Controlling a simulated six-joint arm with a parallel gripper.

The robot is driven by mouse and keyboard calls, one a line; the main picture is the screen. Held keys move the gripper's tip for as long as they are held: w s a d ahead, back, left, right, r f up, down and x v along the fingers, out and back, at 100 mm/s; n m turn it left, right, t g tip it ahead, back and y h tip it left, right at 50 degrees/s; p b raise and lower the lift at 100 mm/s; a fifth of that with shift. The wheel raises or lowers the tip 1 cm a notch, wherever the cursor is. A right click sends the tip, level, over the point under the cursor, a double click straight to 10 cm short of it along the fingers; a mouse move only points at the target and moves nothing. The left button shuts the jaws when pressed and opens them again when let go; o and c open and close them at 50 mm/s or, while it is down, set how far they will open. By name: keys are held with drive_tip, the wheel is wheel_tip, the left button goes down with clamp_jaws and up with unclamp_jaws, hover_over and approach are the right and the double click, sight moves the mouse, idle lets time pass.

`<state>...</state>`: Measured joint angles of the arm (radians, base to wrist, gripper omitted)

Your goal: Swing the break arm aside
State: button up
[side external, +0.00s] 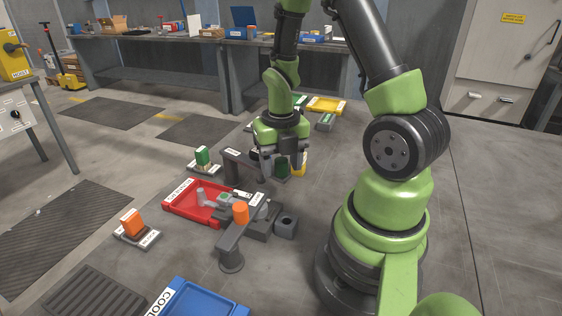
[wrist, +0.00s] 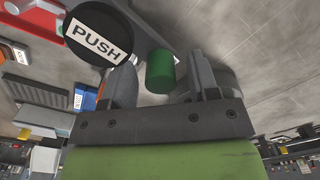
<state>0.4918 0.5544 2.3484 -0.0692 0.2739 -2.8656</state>
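My gripper (side external: 281,160) is pointing down over a grey bar-like arm (side external: 243,168) on a post. A dark green upright cylinder (side external: 282,168) stands at the bar's right end, between my fingers. In the wrist view, my gripper (wrist: 161,80) is open, with the green cylinder (wrist: 160,72) between the fingertips and a gap showing on each side. A black round PUSH pad (wrist: 98,36) is just left of the fingers. A second grey arm (side external: 232,237) with an orange cylinder (side external: 241,213) stands nearer the camera. I cannot tell which arm is the break arm.
A red tray (side external: 178,207) lies left of the grey fixture (side external: 262,224). A blue bin (side external: 205,303) is at the front, a yellow tray (side external: 327,105) behind. The floor to the right is clear.

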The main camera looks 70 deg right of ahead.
wheel_tip(320, 180, up, 10)
idle(0.6)
drive_tip(key=shift+a+f, duration=0.2)
drive_tip(key=shift+a, duration=0.1)
drive_tip(key=c, duration=0.6)
drive_tip(key=a+f+g, duration=0.1)
drive_tip(key=a+f+n+g, duration=0.1)
drive_tip(key=a, duration=0.1)
drive_tip(key=shift+n+g+h, duration=0.3)
clamp_jaws()
drive_tip(key=a+f+n+t+h, duration=0.2)
drive_tip(key=a+f+n+h, duration=0.2)
drive_tip(key=a+n+h, duration=0.55)
drive_tip(key=d+f+h, duration=0.1)
drive_tip(key=d, duration=0.2)
drive_tip(key=d+f+m+h, duration=0.1)
drive_tip(key=d+h, duration=0.1)
drive_tip(key=d, duration=0.1)
drive_tip(key=d+f+m+h, duration=0.1)
drive_tip(key=d, duration=0.2)
drive_tip(key=shift+h, duration=0.25)
